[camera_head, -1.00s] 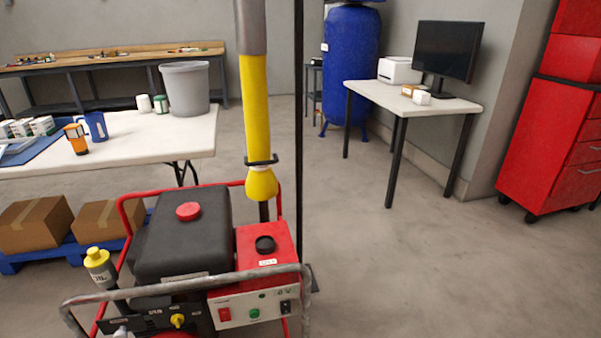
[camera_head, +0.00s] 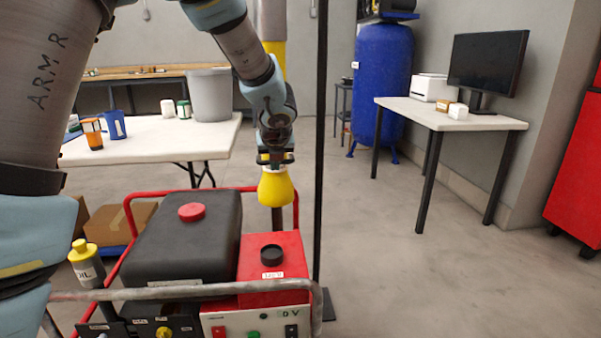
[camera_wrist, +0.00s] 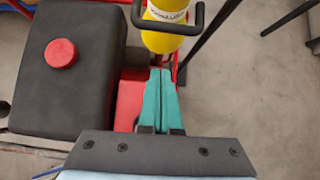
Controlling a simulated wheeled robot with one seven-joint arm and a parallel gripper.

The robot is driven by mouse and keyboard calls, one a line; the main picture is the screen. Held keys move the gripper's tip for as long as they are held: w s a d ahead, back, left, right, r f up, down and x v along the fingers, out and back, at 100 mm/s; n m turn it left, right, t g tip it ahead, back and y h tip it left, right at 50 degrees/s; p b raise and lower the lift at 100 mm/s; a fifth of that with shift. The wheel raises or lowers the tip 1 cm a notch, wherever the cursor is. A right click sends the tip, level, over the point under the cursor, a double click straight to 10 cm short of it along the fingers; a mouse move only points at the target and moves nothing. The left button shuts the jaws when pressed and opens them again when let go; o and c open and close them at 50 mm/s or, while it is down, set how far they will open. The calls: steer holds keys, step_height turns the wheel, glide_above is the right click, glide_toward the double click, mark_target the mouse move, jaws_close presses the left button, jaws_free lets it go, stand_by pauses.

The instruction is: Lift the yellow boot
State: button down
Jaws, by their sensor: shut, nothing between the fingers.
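The yellow boot (camera_head: 275,188) is the flared lower end of a yellow sleeve on an upright post behind the red machine. In the wrist view the boot (camera_wrist: 160,38) is at the top centre, with a dark bar handle (camera_wrist: 168,27) across it. My gripper (camera_wrist: 160,72) shows its teal fingers shut together, empty, their tips just below the boot in the picture. No grip on the boot or handle shows. In the head view my wrist hides much of the sleeve, and the fingers are hard to make out.
The machine has a black tank (camera_head: 185,235) with a red cap, a red box (camera_head: 285,255) and a metal front bar. A thin black pole (camera_head: 320,140) stands right of the boot.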

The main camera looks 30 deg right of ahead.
steer(key=shift+s+d+m, duration=0.2)
steer(key=shift+d+m, duration=0.1)
steer(key=shift+d, duration=0.2)
steer(key=b+x, duration=0.2)
steer(key=x, duration=0.8)
steer(key=shift+w+d+r+p, duration=0.15)
steer(key=shift+r+p, duration=0.4)
steer(key=shift+r, duration=0.45)
steer(key=shift+w+r+p, duration=0.2)
steer(key=shift+r+p, duration=0.3)
steer(key=shift+r, duration=0.45)
